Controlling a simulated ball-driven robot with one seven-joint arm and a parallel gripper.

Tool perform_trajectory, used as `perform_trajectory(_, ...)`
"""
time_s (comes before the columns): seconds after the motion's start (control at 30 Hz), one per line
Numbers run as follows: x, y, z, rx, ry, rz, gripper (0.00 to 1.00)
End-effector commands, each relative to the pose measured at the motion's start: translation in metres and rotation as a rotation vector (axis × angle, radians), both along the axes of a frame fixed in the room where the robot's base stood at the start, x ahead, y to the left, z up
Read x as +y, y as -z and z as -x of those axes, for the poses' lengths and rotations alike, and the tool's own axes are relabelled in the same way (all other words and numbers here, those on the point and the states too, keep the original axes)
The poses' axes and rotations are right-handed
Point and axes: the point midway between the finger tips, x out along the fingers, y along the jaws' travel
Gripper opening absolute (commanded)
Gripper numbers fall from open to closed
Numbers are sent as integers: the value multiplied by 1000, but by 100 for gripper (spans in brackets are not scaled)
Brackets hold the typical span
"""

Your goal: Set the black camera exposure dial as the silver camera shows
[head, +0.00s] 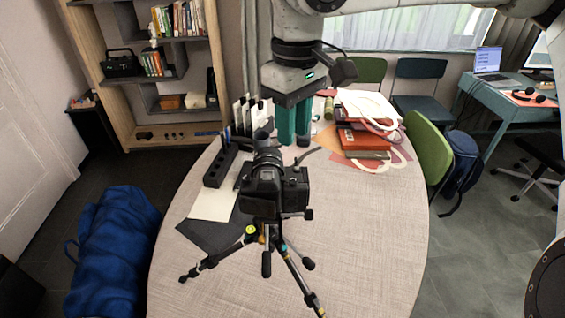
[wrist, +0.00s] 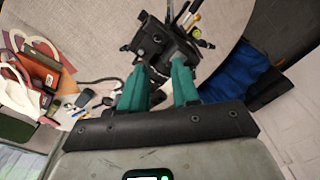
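A black camera (head: 270,188) stands on a small tripod (head: 272,243) on the table. It also shows in the wrist view (wrist: 152,43), just beyond my fingertips. Its exposure dial is too small to make out. My gripper (head: 293,143) has teal fingers pointing down, behind and slightly right of the camera in the head view. In the wrist view, the fingertips (wrist: 162,66) are apart with nothing clearly held between them. I cannot tell whether they touch the camera. I cannot make out a silver camera in either view.
The oval table (head: 365,255) is clear at front right. A black slotted holder (head: 220,165) and white sheet (head: 212,202) lie left of the tripod. A green chair (head: 428,150) stands at the right edge.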

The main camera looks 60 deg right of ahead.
Motion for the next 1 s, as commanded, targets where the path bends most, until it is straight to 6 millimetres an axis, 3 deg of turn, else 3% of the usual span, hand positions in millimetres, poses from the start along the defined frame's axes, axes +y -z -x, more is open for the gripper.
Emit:
perform_trajectory(0.17, -3, 13, 5, 17, 19, 3, 30)
perform_trajectory(0.7, -3, 98, 4, 14, 15, 3, 30)
perform_trajectory(1.0, -3, 108, 4, 11, 14, 4, 30)
